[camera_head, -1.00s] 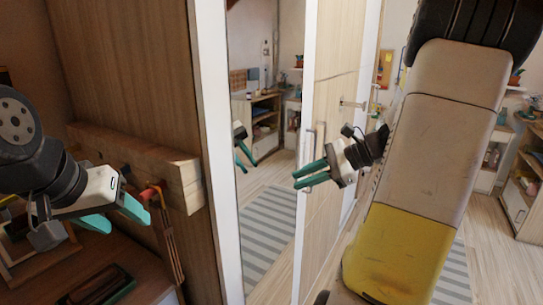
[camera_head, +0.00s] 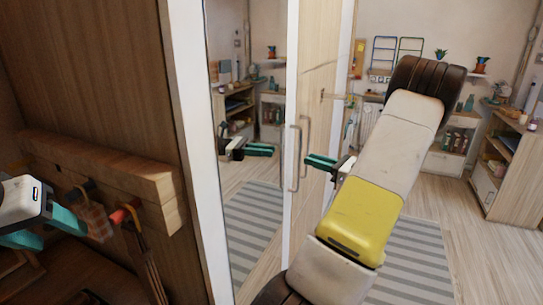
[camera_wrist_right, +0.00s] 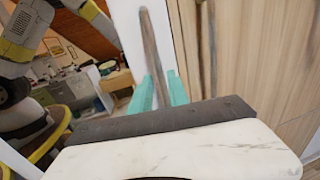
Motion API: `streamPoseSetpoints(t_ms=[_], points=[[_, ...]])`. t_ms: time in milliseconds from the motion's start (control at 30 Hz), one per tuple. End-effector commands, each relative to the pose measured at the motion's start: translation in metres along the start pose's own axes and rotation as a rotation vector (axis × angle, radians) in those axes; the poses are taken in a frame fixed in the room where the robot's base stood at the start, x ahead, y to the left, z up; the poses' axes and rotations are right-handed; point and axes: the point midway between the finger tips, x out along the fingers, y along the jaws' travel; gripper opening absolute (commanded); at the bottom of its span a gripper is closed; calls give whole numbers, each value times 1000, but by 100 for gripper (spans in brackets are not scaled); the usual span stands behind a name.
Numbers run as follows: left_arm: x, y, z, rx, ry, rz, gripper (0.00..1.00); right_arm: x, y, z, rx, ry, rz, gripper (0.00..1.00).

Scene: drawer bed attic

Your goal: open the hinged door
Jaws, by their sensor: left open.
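The wardrobe has a white-framed mirror door (camera_head: 247,215) and a wooden door (camera_head: 325,95) beside it; both look shut. A vertical bar handle (camera_head: 295,157) sits on the mirror door's frame, and another handle (camera_head: 307,140) on the wooden door. My right gripper (camera_head: 320,162) is open, its teal fingers pointing left toward the handles. In the right wrist view, the mirror door's handle (camera_wrist_right: 150,45) appears beyond and between the fingers; contact cannot be told. My left gripper (camera_head: 46,232) is open and empty at the left edge, partly cut off.
A wooden rack (camera_head: 110,165) with hanging items is close to my left gripper. A striped rug (camera_head: 410,260) lies on the floor at right. Shelves (camera_head: 500,165) stand along the far right. The mirror shows my right gripper's reflection.

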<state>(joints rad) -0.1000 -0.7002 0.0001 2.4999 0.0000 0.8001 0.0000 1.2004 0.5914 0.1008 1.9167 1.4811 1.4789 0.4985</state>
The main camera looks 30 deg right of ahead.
Motion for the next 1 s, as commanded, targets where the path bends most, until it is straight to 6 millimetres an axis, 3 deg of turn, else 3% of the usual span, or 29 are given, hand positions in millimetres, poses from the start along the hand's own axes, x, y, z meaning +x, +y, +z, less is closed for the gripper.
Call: streamPoseSetpoints(t_ms=[200, 400, 667, 700, 800, 1000], points=[[0, 0, 0, 0, 0, 0, 56, 37, 1, 0, 0, 0, 3, 21], [0, 0, 0, 0, 0, 0, 56, 54, 1, 0, -1, 1, 2, 21], [0, 0, 0, 0, 0, 0, 56, 56, 1, 0, -1, 2, 1, 21], [0, 0, 0, 0, 0, 0, 56, 56, 1, 0, -1, 2, 2, 19], [0, 0, 0, 0, 0, 0, 56, 56, 1, 0, -1, 2, 2, 0], [0, 0, 0, 0, 0, 0, 56, 56, 1, 0, -1, 2, 1, 0]])
